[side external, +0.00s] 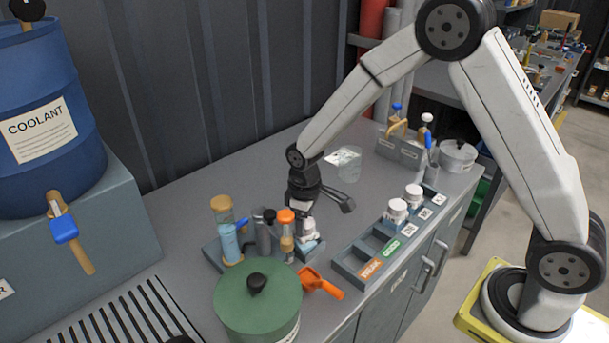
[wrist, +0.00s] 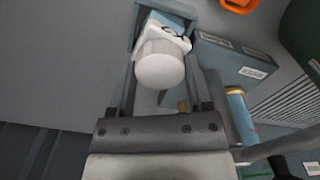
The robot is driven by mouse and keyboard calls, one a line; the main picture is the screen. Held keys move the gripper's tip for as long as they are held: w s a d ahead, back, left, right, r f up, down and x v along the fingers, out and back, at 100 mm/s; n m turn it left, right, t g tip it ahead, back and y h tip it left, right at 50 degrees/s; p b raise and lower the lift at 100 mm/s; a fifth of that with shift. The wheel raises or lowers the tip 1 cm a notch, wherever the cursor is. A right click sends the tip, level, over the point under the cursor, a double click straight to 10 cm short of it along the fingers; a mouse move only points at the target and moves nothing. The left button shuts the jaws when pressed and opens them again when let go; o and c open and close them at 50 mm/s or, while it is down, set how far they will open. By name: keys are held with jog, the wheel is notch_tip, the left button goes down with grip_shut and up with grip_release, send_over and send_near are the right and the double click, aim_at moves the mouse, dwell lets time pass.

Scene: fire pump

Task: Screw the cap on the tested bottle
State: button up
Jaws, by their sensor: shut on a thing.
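My gripper (side external: 303,212) points down over the small stand at the front middle of the bench. In the wrist view its two fingers (wrist: 163,85) are shut on a round white cap (wrist: 160,68). The cap sits at the mouth end of a white bottle (wrist: 172,30), which has dark marks on its side. The bottle stands in a blue-grey square holder (wrist: 190,9); in the side view the bottle (side external: 309,231) shows just below the fingers. I cannot tell how tightly the cap is seated.
Left of the bottle stand tubes, including an orange-topped one (side external: 286,235) and a blue one (side external: 229,240). A green lidded pot (side external: 256,305) and an orange tool (side external: 322,284) are in front. A slotted tray (side external: 345,268) at right holds two white-capped bottles (side external: 397,211).

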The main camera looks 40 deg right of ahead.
jog(key=shift+m, duration=0.6)
jog(key=shift+m, duration=2.3)
jog(key=shift+m, duration=2.3)
jog(key=shift+m, duration=1)
